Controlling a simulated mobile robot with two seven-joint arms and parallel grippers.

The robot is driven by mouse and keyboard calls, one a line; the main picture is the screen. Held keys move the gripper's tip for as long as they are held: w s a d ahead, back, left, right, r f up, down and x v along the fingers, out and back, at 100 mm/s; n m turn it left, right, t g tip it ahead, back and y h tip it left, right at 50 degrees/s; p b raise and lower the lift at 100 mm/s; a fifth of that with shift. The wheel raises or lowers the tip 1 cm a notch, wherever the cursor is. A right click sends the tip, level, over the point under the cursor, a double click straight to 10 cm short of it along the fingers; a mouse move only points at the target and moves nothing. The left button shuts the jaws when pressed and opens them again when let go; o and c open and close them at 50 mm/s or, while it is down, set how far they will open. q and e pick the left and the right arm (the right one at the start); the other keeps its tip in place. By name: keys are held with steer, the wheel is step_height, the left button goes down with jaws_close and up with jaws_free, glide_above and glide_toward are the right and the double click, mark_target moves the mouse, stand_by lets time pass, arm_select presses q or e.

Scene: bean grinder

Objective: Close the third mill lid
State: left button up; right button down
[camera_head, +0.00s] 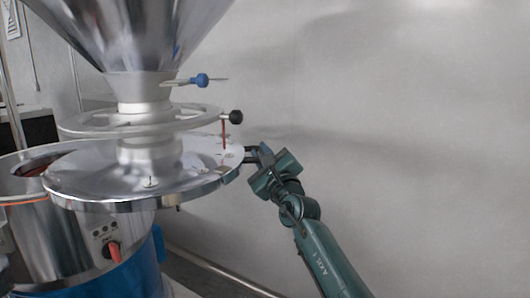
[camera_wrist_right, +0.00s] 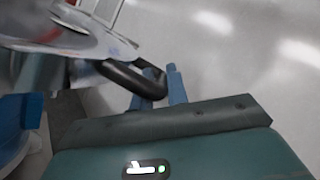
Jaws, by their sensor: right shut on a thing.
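The mill lid (camera_head: 85,180) is a shiny round metal disc around the hopper's neck. It sits off-centre to the right over the steel mill drum (camera_head: 70,235), leaving a gap at the left where a reddish-brown inside (camera_head: 38,166) shows. My right gripper (camera_head: 252,153) is at the lid's right edge. In the right wrist view my right gripper (camera_wrist_right: 162,84) has its fingers around a black loop handle (camera_wrist_right: 128,76) on the lid's rim. My left gripper is not in view.
A large metal hopper (camera_head: 135,35) rises above the lid. A handwheel (camera_head: 85,125) with a black knob (camera_head: 236,117) and a blue-handled lever (camera_head: 201,79) sit between them. A red knob (camera_head: 112,251) is on the drum's front. The grey wall is at the right, with free room before it.

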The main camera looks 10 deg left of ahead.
steer(key=shift+r, duration=0.1)
stand_by(0.3)
steer(key=c, duration=1.4)
jaws_free()
steer(key=shift+s, duration=0.1)
steer(key=v, duration=1.3)
